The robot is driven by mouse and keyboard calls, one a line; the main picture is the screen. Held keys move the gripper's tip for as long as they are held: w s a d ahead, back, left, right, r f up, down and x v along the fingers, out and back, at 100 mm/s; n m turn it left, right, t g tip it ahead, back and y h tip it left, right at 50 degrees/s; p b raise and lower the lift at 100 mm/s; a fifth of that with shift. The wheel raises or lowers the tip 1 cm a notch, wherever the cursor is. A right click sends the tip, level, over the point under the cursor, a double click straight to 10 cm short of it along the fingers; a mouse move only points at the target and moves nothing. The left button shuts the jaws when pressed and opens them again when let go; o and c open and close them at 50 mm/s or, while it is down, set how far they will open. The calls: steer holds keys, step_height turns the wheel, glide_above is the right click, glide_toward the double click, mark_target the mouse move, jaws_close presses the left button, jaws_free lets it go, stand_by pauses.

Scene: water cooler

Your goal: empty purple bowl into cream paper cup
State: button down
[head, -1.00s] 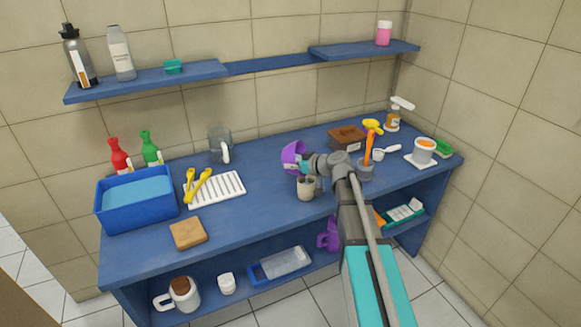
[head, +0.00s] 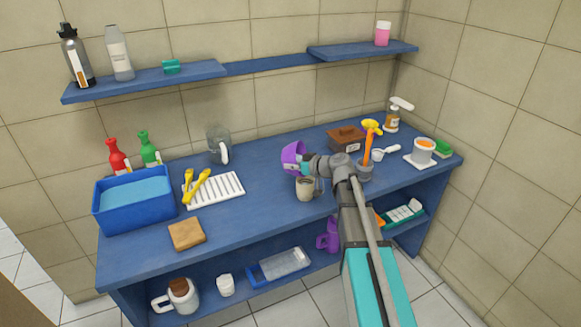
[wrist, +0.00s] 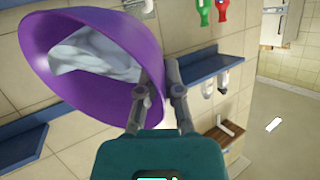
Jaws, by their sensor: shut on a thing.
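The purple bowl (head: 291,157) is held tipped on its side above the counter, near the cream paper cup. It also shows large in the wrist view (wrist: 75,97), with a pale bluish-white mass inside. My gripper (head: 309,164) is shut on the bowl's rim; its fingers also show in the wrist view (wrist: 160,90). The cream paper cup (head: 305,189) stands upright on the counter just below the bowl and gripper. The inside of the cup is too small to judge, and the cup does not show in the wrist view.
The blue counter (head: 258,200) is clear left of the cup. A grey holder (head: 365,171) with orange-handled utensils stands close right of my gripper. A brown box (head: 347,139) sits behind. A white rack (head: 214,191) and a blue basin (head: 135,213) are left.

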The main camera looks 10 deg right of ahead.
steer(key=shift+s+d+f+t+y+b, duration=0.15)
steer(key=shift+d+t+y+b, duration=0.35)
steer(key=shift+b, duration=0.55)
stand_by(1.2)
steer(key=shift+a+r+g+p, duration=0.25)
steer(key=shift+a+g+p, duration=0.05)
steer(key=shift+p, duration=0.25)
steer(key=shift+a+h+p, duration=0.15)
steer(key=shift+h+p, duration=0.25)
steer(key=shift+p, duration=0.15)
steer(key=shift+w+a+p, duration=0.15)
steer(key=shift+w+p, duration=0.05)
steer(key=shift+p, duration=0.1)
steer(key=shift+f+g, duration=0.1)
steer(key=shift+g, duration=0.2)
steer(key=shift+a+h+p, duration=0.1)
steer(key=shift+h+p, duration=0.3)
steer(key=shift+w+a+r+h+p, duration=0.15)
steer(key=shift+r+h+p, duration=0.15)
steer(key=shift+p, duration=0.25)
steer(key=shift+a+f+g+h+p, duration=0.1)
steer(key=shift+a+g+h+p, duration=0.15)
steer(key=shift+g+h+p, duration=0.45)
